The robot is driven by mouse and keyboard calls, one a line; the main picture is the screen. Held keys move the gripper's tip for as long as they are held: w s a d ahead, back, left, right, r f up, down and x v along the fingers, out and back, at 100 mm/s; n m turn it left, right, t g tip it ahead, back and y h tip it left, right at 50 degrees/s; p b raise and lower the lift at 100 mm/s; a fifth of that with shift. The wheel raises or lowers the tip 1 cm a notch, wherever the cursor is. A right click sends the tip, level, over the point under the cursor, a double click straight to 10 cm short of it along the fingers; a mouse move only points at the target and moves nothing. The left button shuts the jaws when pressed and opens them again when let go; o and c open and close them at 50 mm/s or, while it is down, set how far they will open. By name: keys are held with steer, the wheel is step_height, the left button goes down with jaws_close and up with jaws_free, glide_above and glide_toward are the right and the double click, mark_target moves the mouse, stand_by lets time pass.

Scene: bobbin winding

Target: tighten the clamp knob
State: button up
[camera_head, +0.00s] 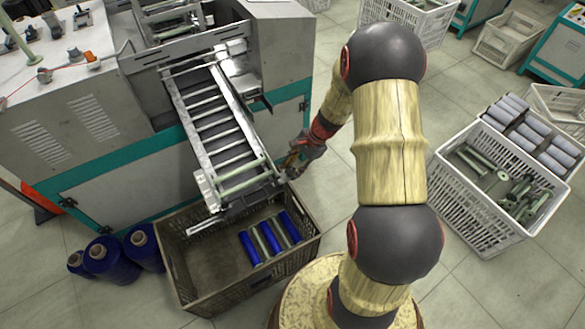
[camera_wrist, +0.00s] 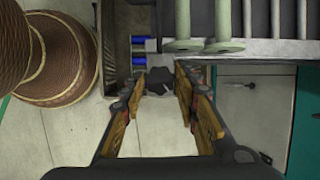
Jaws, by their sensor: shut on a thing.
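The clamp knob (camera_wrist: 158,82) is a small dark piece at the side of the chute's lower end, seen in the wrist view between my fingertips. My gripper (camera_wrist: 160,78) has one finger on each side of it and is shut on it. In the head view my gripper (camera_head: 291,162) is at the right side of the slatted chute (camera_head: 212,122), near its lower end. The knob cannot be made out clearly there behind the gripper. The chute's pale green rollers also show in the wrist view (camera_wrist: 182,46).
A brown crate (camera_head: 205,299) with blue and pale bobbins stands below the chute. Blue thread cones (camera_head: 110,262) stand on the floor at left. The winding machine (camera_head: 120,165) fills the upper left.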

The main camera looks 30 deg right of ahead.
steer(key=shift+c, duration=1.3)
steer(key=m+t, duration=0.1)
steer(key=m, duration=0.2)
steer(key=shift+s, duration=0.1)
steer(key=m+t, duration=0.1)
steer(key=m, duration=0.2)
steer(key=shift+h+b, duration=0.3)
steer(key=m+t+h+b, duration=0.1)
steer(key=m, duration=0.2)
steer(key=m+t+b, duration=0.1)
steer(key=m+b, duration=0.1)
steer(key=m, duration=0.1)
steer(key=shift+s+a+f+h, duration=0.15)
steer(key=shift+a+h, duration=0.05)
steer(key=shift+h, duration=0.2)
steer(key=m+h+b, duration=0.1)
steer(key=m, duration=0.2)
steer(key=m+h+b, duration=0.1)
steer(key=m+b, duration=0.1)
steer(key=m, duration=0.1)
steer(key=shift+a+t, duration=0.15)
steer(key=shift+t, duration=0.15)
steer(key=m+h, duration=0.1)
steer(key=m, duration=0.1)
steer(key=shift+a+m+b, duration=0.1)
steer(key=shift+m+b, duration=0.25)
steer(key=shift+m, duration=0.05)
steer(key=shift+m+g+h, duration=0.4)
steer(key=shift+m+h, duration=0.4)
steer(key=shift+m, duration=1.2)
